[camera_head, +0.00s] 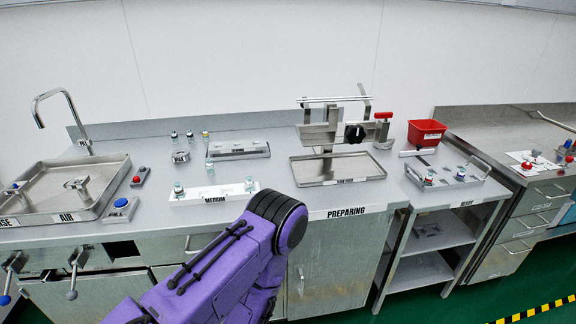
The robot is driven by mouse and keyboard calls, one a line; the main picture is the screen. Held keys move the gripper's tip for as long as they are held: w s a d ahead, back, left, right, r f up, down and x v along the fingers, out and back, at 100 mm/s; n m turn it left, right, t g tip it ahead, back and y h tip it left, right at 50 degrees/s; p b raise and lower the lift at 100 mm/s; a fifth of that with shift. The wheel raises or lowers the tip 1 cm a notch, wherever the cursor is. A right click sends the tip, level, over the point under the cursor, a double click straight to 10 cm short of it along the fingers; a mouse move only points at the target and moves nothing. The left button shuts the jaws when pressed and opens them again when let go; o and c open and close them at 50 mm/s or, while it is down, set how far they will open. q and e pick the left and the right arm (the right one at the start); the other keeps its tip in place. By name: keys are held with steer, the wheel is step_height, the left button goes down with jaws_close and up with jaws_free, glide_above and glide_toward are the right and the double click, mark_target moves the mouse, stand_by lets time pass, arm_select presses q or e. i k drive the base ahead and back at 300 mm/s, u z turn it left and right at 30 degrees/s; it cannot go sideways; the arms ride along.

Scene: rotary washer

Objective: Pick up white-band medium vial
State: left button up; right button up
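A white rack labelled MEDIUM (222,198) sits at the front edge of the steel counter. A small vial (178,190) stands at its left end and another vial (249,184) at its right end. The bands on these vials are too small to tell their colour. A purple arm of mine reaches up from the bottom, in front of the counter, with a dark rounded joint just right of the rack. Neither of my grippers shows.
Several small vials (190,137) stand at the back left, and a clear vial (210,165) stands behind the rack. A long metal holder (238,153), a steel tray (338,180), a red bin (425,134) and a sink (118,168) surround the rack.

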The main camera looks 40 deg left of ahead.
mark_target(210, 167)
steer(key=z, duration=1.15)
steer(key=k, duration=1.25)
steer(key=u, duration=1.85)
